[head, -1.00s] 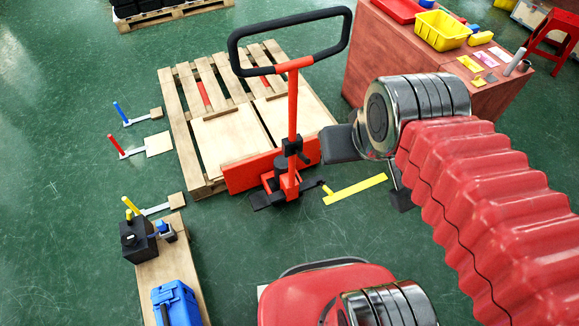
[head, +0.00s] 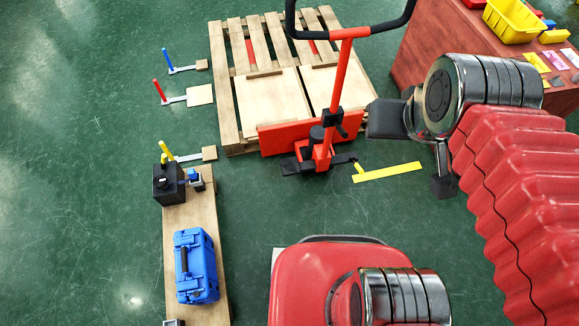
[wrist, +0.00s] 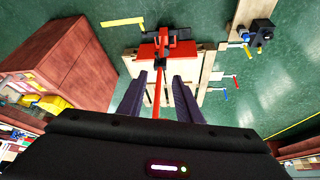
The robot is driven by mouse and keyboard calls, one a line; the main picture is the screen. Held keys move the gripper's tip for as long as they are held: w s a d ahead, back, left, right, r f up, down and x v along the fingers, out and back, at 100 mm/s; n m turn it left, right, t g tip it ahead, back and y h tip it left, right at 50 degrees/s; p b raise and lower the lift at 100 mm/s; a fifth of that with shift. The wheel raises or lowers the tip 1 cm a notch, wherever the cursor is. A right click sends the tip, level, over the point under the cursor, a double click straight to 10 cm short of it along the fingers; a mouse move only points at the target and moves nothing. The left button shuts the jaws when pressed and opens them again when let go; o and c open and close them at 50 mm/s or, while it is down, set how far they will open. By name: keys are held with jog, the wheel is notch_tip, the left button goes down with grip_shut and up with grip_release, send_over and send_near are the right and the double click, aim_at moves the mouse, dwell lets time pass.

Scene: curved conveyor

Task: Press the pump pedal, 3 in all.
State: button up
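A red pallet jack (head: 322,146) stands at the near edge of a wooden pallet (head: 228,110). Its black loop handle is partly cut off at the top of the head view. A black lever (head: 344,158) sticks out at the right of the jack's base, near a small yellow tip (head: 358,168). A flat black part (head: 290,166) lies at the base's left. I cannot tell surely which is the pump pedal. In the wrist view my gripper (wrist: 159,77) is open, its dark fingers apart. The red jack post (wrist: 157,90) shows between them, with no contact visible.
A yellow strip (head: 389,172) lies on the floor right of the jack. Blue and red levers (head: 159,90) stand left of the pallet. A board (head: 208,245) with a blue case (head: 196,266) lies front left. A reddish workbench (head: 425,55) is back right. Left floor is clear.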

grip_shut()
dwell(1.4)
